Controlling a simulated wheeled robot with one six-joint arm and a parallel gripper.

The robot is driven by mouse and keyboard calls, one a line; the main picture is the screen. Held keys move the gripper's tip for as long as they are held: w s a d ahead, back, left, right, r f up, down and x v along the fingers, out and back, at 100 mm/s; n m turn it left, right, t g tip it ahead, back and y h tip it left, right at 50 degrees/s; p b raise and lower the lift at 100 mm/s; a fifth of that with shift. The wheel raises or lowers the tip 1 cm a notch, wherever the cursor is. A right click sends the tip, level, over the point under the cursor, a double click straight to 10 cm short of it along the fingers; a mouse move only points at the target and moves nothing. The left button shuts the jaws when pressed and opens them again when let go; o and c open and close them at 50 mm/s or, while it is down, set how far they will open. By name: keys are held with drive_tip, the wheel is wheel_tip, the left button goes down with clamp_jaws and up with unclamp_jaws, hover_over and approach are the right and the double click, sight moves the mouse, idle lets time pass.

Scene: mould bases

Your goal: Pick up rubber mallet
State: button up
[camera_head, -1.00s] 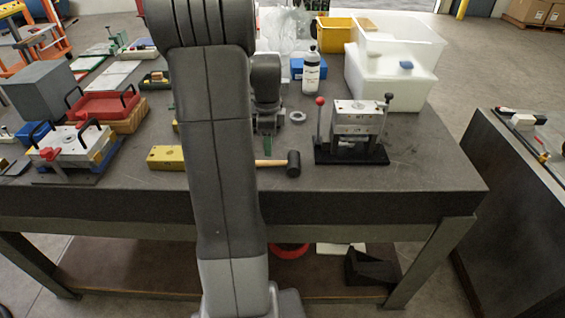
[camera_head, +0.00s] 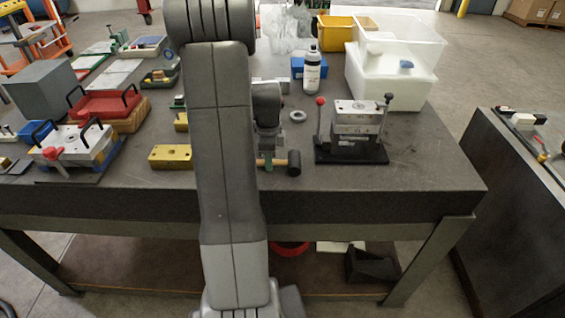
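The rubber mallet (camera_head: 294,163) lies near the front edge of the dark table, with its black head to the right and a short piece of its wooden handle showing to the left. The rest of the handle is hidden behind my arm. My gripper (camera_head: 268,165) points down at the handle, just left of the head. Its green-tipped fingers overlap the handle in the picture. They are too small and partly covered to tell whether they are open, shut or touching it.
A mould base with a red-knobbed lever (camera_head: 352,135) stands right of the mallet. A grey ring (camera_head: 297,116) and a bottle (camera_head: 311,72) are behind. A yellow block (camera_head: 171,157) lies left of my arm. The front right of the table (camera_head: 430,172) is clear.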

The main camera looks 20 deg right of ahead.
clamp_jaws()
